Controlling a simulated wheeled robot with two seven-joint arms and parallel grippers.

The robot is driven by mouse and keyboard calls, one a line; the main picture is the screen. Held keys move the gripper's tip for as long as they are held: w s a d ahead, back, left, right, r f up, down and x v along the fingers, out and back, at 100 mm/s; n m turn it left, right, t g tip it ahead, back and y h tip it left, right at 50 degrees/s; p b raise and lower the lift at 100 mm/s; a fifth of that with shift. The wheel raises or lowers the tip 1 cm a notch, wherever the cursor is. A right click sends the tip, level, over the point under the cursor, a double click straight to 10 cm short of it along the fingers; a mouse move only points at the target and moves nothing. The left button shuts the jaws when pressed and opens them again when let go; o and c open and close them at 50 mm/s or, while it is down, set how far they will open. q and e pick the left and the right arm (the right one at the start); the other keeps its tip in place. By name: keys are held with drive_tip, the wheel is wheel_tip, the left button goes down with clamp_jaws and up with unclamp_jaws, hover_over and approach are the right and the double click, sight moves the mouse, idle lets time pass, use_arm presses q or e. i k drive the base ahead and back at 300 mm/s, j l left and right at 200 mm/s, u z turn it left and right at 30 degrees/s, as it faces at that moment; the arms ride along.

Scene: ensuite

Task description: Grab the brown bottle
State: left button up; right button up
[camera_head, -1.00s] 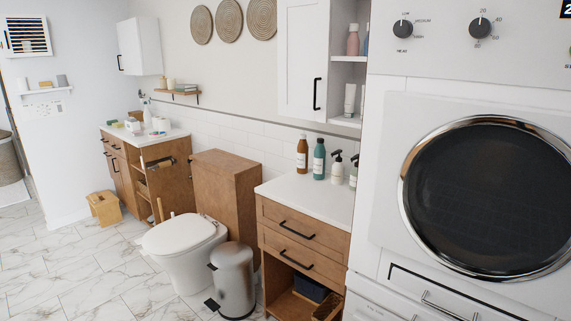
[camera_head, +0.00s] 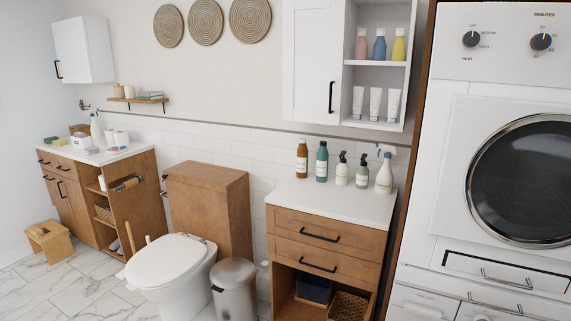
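The brown bottle (camera_head: 302,159) stands upright at the left back of the white countertop (camera_head: 333,199) on a wooden drawer cabinet. It has a white label and a dark cap. A teal bottle (camera_head: 321,162) stands just to its right, a small gap apart. Neither of my grippers shows in the head view.
Two pump bottles (camera_head: 342,170) and a white spray bottle (camera_head: 384,176) stand further right on the countertop. A wall cabinet (camera_head: 313,65) hangs above. A toilet (camera_head: 173,268) and metal bin (camera_head: 235,290) are left of the drawers; the stacked machine (camera_head: 455,100) is right.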

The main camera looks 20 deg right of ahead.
sight(302, 151)
drive_tip(key=i+j, duration=0.2)
drive_tip(key=i, duration=0.2)
drive_tip(key=i+j, duration=0.2)
drive_tip(key=i, duration=0.2)
drive_tip(key=i+j, duration=0.2)
drive_tip(key=i, duration=0.15)
drive_tip(key=z, duration=0.05)
